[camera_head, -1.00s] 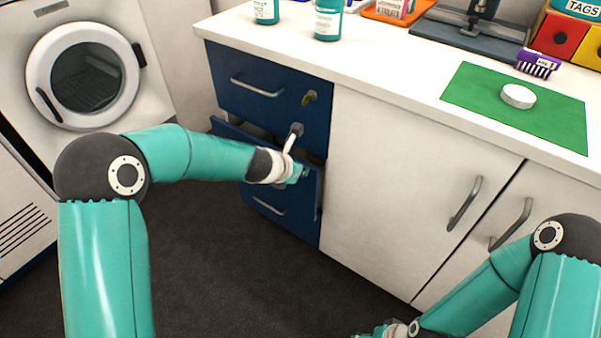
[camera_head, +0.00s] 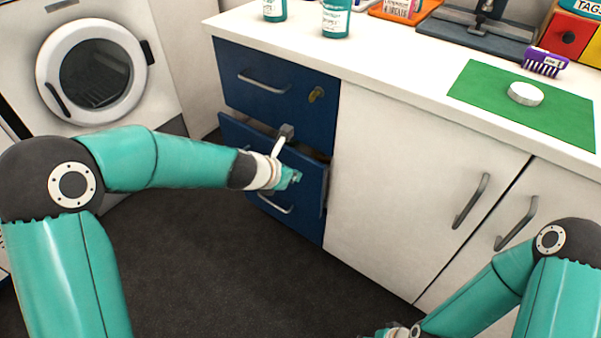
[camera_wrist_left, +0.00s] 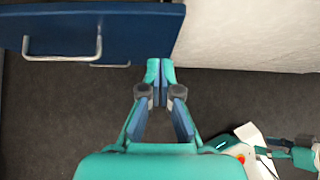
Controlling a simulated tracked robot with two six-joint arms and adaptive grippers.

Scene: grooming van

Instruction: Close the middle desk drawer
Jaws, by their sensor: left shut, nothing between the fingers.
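The middle desk drawer (camera_head: 311,182) is a dark blue front in the head view. It stands out from the cabinet, with a dark gap above its top edge. My left gripper (camera_head: 292,179) is in front of its right part, and my left arm hides much of the front. In the left wrist view the left gripper (camera_wrist_left: 160,70) is shut and empty, with its tips by the lower right part of a blue front (camera_wrist_left: 150,30). I cannot tell whether they touch it. My right gripper (camera_head: 385,332) is barely visible at the bottom edge, low over the floor.
The top drawer (camera_head: 290,105), with a handle and brass lock, looks shut. The bottom drawer (camera_head: 298,225) is below. White cupboard doors (camera_head: 410,180) stand to the right. The white counter (camera_head: 400,68) holds bottles and a green mat (camera_head: 485,98). The dark floor (camera_head: 210,250) in front is clear.

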